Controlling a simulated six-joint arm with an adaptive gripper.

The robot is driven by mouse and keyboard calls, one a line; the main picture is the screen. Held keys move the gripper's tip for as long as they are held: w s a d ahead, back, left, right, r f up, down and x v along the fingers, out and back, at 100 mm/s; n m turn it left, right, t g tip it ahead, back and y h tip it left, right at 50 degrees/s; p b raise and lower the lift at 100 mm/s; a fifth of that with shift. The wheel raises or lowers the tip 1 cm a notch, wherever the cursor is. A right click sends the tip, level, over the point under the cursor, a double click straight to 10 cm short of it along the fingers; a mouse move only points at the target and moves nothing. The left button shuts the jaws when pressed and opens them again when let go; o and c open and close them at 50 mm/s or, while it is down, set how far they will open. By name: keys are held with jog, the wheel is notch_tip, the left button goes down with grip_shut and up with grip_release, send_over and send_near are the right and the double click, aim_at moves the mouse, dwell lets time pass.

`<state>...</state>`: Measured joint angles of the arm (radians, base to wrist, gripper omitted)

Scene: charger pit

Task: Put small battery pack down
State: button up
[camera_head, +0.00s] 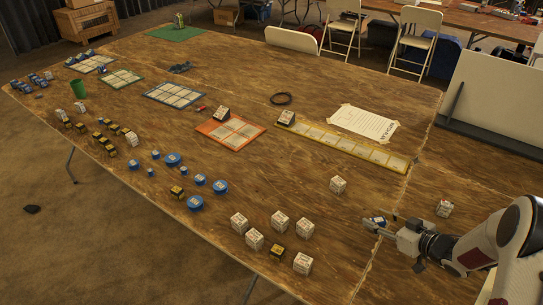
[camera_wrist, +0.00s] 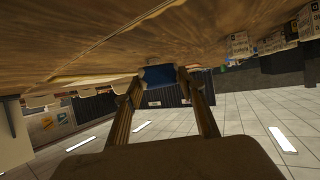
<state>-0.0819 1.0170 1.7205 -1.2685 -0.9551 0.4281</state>
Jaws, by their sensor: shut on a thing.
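My gripper (camera_head: 376,228) is at the right front of the wooden table (camera_head: 330,225), low over or at its top. Its two fingers (camera_wrist: 160,88) are shut on a small blue block, which I take to be the small battery pack (camera_head: 380,219). In the wrist view the pack (camera_wrist: 158,76) shows as a dark blue face between the fingertips. The fingers hide part of it. I cannot tell whether it touches the table.
White boxes stand left of my gripper (camera_head: 338,185) and right of it (camera_head: 444,208). A yellow-edged strip (camera_head: 350,150) and an orange tray (camera_head: 230,132) lie farther back, near a paper sheet (camera_head: 363,123). Blue round items (camera_head: 195,202) lie at left. Bare wood surrounds my gripper.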

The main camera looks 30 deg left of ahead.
jog(key=w+a+r+m+t, duration=0.1)
jog(key=w+a+r, duration=0.2)
jog(key=w+a, duration=0.5)
notch_tip(320, 180, up, 2)
jog(key=m+t+h, duration=0.3)
send_over(363, 200)
jog(key=shift+r, duration=0.1)
jog(key=shift+f, duration=3.1)
jog(key=shift+f, duration=1.85)
jog(key=shift+f, duration=0.1)
